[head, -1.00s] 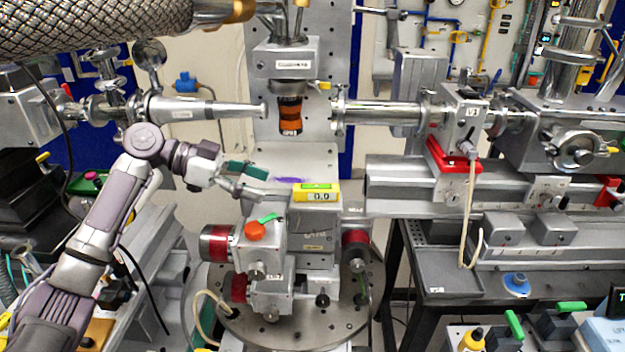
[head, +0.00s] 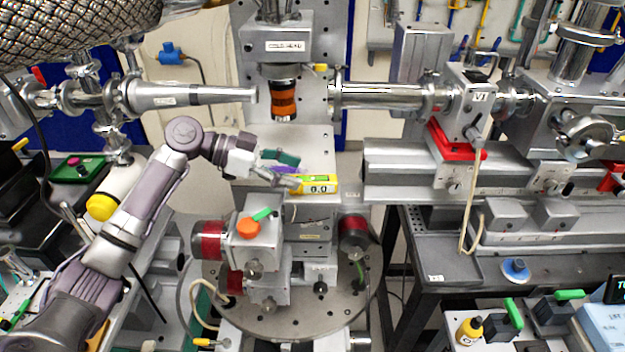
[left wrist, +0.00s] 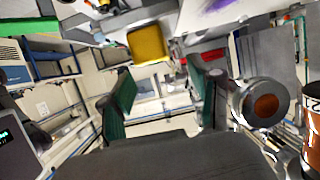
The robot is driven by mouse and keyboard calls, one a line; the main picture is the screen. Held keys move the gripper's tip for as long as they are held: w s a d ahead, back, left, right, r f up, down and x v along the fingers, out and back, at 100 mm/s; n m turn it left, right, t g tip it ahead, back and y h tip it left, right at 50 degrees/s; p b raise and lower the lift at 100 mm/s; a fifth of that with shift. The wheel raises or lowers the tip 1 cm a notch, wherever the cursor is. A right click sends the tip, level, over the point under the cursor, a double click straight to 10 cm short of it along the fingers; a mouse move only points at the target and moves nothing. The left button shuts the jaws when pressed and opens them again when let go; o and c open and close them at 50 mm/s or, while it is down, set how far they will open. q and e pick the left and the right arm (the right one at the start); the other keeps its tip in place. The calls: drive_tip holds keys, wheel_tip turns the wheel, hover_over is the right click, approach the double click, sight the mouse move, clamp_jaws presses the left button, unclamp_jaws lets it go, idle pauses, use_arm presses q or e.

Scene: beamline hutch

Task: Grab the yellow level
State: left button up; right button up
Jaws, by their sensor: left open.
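In the left wrist view the level (left wrist: 147,45) shows as a yellow end face beyond and between the two open fingers (left wrist: 162,95). Nothing is held. I cannot tell whether a finger touches the level. My right gripper is not in view.
An orange and black cylinder (head: 283,100) hangs under the cold head (head: 278,45), above and behind the level. Beam pipes (head: 385,95) flank it. A purple patch marks the plate behind the gripper.

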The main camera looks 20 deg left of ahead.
sight(311, 178)
use_arm(q)
drive_tip(key=p+x, duration=0.1)
drive_tip(key=x, duration=0.1)
drive_tip(key=p+x, duration=0.1)
drive_tip(key=x, duration=0.1)
drive_tip(key=shift+s+d+f, duration=0.1)
drive_tip(key=shift+s+d, duration=0.05)
drive_tip(key=shift+d, duration=0.15)
drive_tip(key=shift+d+f, duration=0.1)
drive_tip(key=shift+f, duration=0.1)
drive_tip(key=c, duration=0.5)
clamp_jaws()
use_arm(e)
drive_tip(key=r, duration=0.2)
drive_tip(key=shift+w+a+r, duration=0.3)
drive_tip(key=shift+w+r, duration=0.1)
